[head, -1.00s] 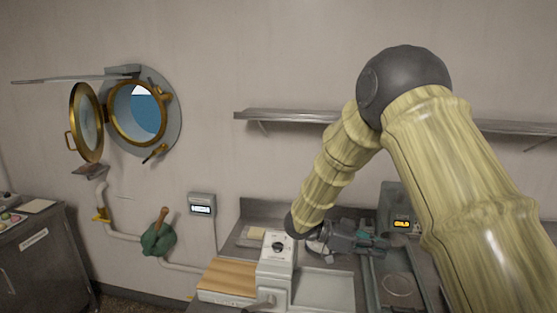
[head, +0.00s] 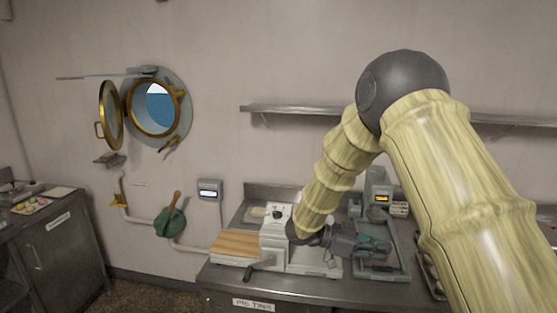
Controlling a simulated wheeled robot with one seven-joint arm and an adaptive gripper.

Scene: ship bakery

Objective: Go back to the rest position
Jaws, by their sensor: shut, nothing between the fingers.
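My gripper (head: 386,250) is in the head view at the lower right, at the end of my arm, over the steel counter (head: 300,285). It is shut and holds nothing. It points to the right, in front of a grey-green machine (head: 378,184) with a lit yellow display. A white machine (head: 274,238) with a dark knob and a wooden board (head: 238,246) stands just left of it. My arm hides part of the counter and the wall behind it.
An open brass porthole (head: 155,108) is on the wall at left, with a green valve (head: 170,222) below. A wall shelf (head: 290,110) runs behind my arm. A cabinet (head: 50,250) stands far left. Floor (head: 150,285) shows between cabinet and counter.

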